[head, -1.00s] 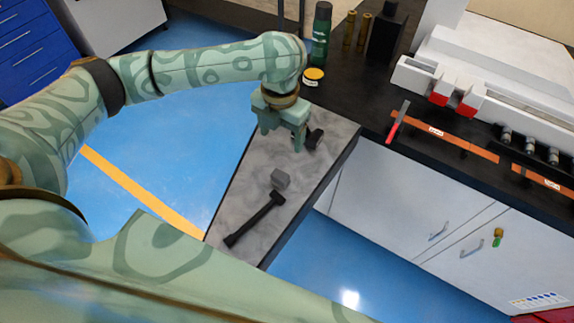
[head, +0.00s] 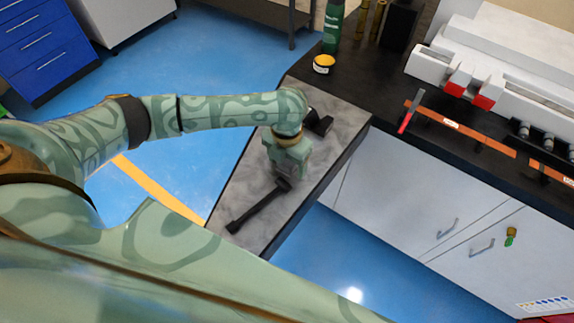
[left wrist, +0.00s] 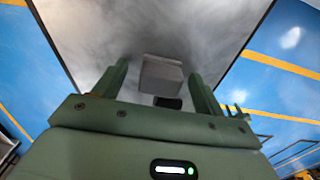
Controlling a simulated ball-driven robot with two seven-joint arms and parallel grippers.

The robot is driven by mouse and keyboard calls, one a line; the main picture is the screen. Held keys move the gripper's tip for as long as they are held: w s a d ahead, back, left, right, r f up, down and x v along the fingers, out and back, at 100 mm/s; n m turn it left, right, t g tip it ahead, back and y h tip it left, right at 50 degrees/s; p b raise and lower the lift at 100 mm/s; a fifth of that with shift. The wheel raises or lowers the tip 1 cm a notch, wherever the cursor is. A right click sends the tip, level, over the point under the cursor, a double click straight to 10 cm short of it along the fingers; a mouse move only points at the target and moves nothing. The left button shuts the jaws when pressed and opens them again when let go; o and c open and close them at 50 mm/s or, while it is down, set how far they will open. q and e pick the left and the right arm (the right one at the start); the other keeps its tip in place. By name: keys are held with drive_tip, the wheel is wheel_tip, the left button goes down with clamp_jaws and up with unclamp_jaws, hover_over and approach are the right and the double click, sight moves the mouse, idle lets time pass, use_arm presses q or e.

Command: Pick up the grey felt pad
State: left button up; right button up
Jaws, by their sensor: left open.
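The grey felt pad (left wrist: 162,73) shows in the left wrist view as a small grey block on the grey marbled bench top (left wrist: 95,35). It lies between the two fingers of my left gripper (left wrist: 158,70), with a gap on each side. In the head view my left gripper (head: 287,168) is over the bench and hides the pad. The gripper is open and points down. I cannot tell how high the fingertips are above the surface. My right gripper is not in view.
A black hammer (head: 257,208) lies just in front of my left gripper. A black object (head: 321,123) is behind it. A dark counter with a yellow-topped tin (head: 324,64), a green bottle (head: 333,28) and a red-handled tool (head: 410,112) adjoins the bench.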

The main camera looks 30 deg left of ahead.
use_arm(q)
drive_tip(key=c, duration=1.1)
drive_tip(key=shift+r, duration=0.65)
drive_tip(key=s+d+r+p, duration=0.1)
drive_tip(key=s+d+r, duration=0.1)
drive_tip(key=d+r, duration=0.2)
drive_tip(key=s+d+r+p, duration=0.1)
drive_tip(key=s+d+r, duration=0.1)
drive_tip(key=d+r, duration=0.2)
drive_tip(key=s+d+r+p, duration=0.1)
drive_tip(key=d+r+p, duration=0.1)
drive_tip(key=d, duration=0.3)
drive_tip(key=shift+s+r, duration=0.2)
drive_tip(key=shift+r, duration=0.25)
drive_tip(key=shift+s+r, duration=0.2)
drive_tip(key=shift+r, duration=0.25)
